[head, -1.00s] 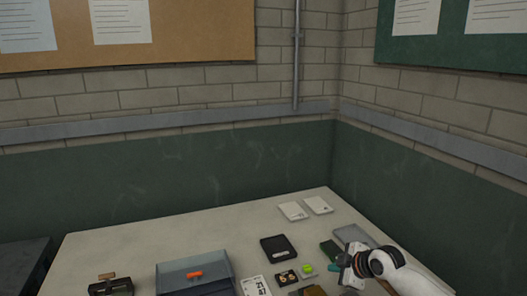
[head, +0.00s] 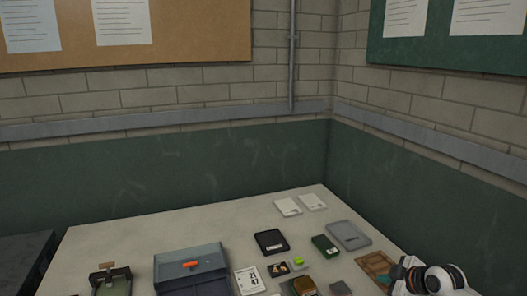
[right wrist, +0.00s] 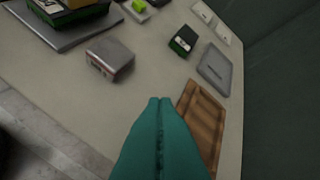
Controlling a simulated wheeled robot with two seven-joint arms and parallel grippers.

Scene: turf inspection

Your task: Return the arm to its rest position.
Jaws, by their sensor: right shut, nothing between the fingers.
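My right gripper (head: 400,277) is at the lower right of the head view, by the table's right edge, with its wrist cut by the frame. In the right wrist view its teal fingers (right wrist: 160,125) are together, with nothing between them. They point over the pale table (right wrist: 75,105), beside a brown wooden tray (right wrist: 203,120). That tray also shows in the head view (head: 374,262), partly behind the gripper. My left gripper is not in view.
A grey tray (head: 348,236), a dark green box (head: 325,246) and a black box (head: 271,242) lie left of the wooden tray. White cards (head: 288,207) lie at the back. The table's back left is clear.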

